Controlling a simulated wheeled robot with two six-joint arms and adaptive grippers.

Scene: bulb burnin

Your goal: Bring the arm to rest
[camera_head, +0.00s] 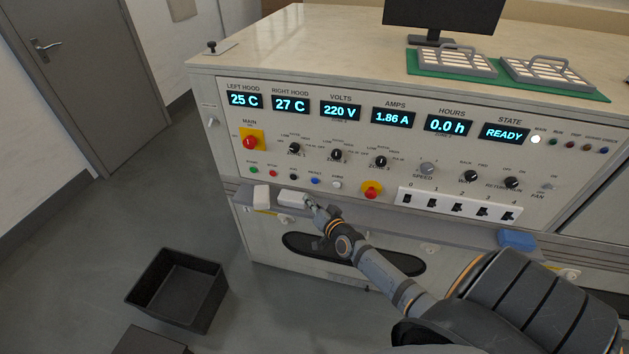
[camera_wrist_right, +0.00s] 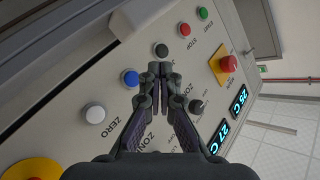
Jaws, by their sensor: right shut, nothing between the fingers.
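My right arm comes in from the lower right in the head view. Its gripper (camera_head: 311,203) is shut and empty, in front of the lower left of the control panel (camera_head: 300,165). In the wrist view the closed fingertips (camera_wrist_right: 160,71) show over the row of buttons, between the blue button (camera_wrist_right: 130,78) and the black button (camera_wrist_right: 161,50). Whether they touch the panel I cannot tell. In the head view a white block (camera_head: 292,197) on the front ledge is beside the fingertips. My left gripper is not in view.
The panel's state display (camera_head: 506,133) reads READY. A second white block (camera_head: 261,197) and a blue item (camera_head: 518,239) are at the ledge. A black bin (camera_head: 140,296) stands on the floor at left. Racks on a green mat (camera_head: 440,72) and a monitor stand on top.

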